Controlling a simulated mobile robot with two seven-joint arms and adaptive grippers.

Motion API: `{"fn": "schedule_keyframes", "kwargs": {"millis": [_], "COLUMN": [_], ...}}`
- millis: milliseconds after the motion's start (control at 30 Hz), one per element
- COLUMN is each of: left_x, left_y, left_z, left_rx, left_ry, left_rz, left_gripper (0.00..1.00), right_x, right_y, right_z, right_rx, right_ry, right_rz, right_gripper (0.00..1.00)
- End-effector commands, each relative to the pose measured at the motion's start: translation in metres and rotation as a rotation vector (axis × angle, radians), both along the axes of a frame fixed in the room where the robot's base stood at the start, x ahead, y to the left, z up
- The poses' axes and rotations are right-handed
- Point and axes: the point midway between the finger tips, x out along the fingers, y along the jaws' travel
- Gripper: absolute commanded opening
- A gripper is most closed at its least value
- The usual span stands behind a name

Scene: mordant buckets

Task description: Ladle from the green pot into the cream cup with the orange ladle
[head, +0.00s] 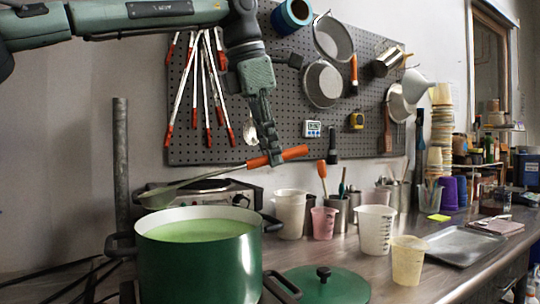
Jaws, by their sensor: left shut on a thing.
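The green pot (200,275) stands at the lower left of the head view, uncovered, with green liquid (198,231) inside. My left gripper (274,156) is shut on the orange handle of the ladle (294,153), up and to the right of the pot. I cannot tell what the bowl contains. The cream cup (408,262) stands upright on the counter at the right, apart from the gripper. My right gripper is not in view.
The pot's green lid (325,287) lies on the counter right of the pot. A white measuring cup (375,232) stands behind the cream cup, and a pink cup (323,223) is farther left. A metal tray (466,246) lies at the right. The pegboard (290,85) holds hanging tools behind.

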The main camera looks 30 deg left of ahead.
Motion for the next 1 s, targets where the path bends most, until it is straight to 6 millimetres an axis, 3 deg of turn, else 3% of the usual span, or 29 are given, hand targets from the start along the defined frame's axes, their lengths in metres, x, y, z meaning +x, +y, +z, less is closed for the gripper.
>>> {"fn": "schedule_keyframes", "kwargs": {"millis": [1000], "left_x": [0.000], "left_y": [0.000], "left_z": [0.021], "left_rx": [0.125], "left_ry": [0.144], "left_rz": [0.000], "left_gripper": [0.00], "right_x": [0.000], "right_y": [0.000], "right_z": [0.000], "right_rx": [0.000], "right_ry": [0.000], "right_rz": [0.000], "right_gripper": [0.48]}}
